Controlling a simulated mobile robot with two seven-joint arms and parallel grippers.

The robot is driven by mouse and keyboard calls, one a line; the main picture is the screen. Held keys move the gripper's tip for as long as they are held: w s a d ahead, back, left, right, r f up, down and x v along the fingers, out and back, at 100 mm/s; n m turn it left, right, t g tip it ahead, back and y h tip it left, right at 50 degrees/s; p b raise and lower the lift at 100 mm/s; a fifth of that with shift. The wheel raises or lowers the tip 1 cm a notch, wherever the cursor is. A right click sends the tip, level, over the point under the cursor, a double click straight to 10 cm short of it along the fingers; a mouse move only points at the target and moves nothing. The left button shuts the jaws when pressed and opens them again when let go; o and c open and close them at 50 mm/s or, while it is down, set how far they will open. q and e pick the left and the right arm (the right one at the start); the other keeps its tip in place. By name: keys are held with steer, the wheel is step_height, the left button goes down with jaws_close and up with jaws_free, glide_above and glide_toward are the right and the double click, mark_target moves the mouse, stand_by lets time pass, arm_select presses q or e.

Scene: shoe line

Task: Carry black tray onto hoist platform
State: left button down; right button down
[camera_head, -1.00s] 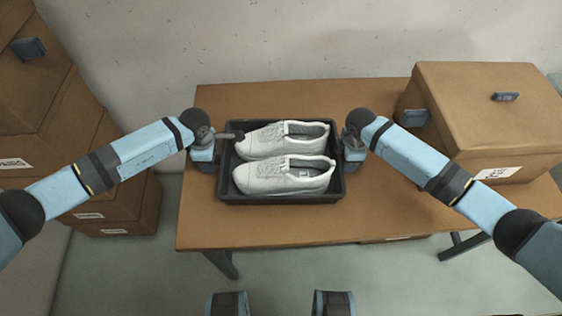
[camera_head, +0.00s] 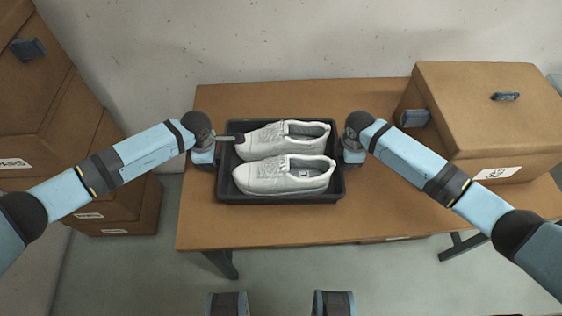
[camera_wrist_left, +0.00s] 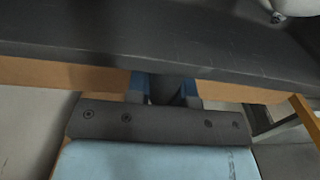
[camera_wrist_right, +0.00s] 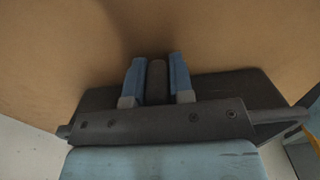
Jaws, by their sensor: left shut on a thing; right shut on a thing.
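The black tray (camera_head: 282,199) rests on the brown table, holding two white shoes, a back one (camera_head: 283,140) and a front one (camera_head: 284,175), side by side with toes to the left. My left gripper (camera_head: 217,153) is at the tray's left end, and my right gripper (camera_head: 343,153) is at its right end. In the left wrist view the fingers (camera_wrist_left: 164,87) are shut on a dark part below the tray's edge (camera_wrist_left: 200,50). In the right wrist view the fingers (camera_wrist_right: 156,78) are shut on a dark upright handle. No hoist platform can be made out.
The table (camera_head: 270,226) is bare in front of the tray and behind it. A large brown box (camera_head: 490,100) stands on its right part, close to my right arm. Brown boxes (camera_head: 40,110) are stacked at the left. A pale wall is behind.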

arm_select(q)
steer(key=shift+r, duration=0.15)
arm_select(e)
steer(key=shift+r, duration=0.2)
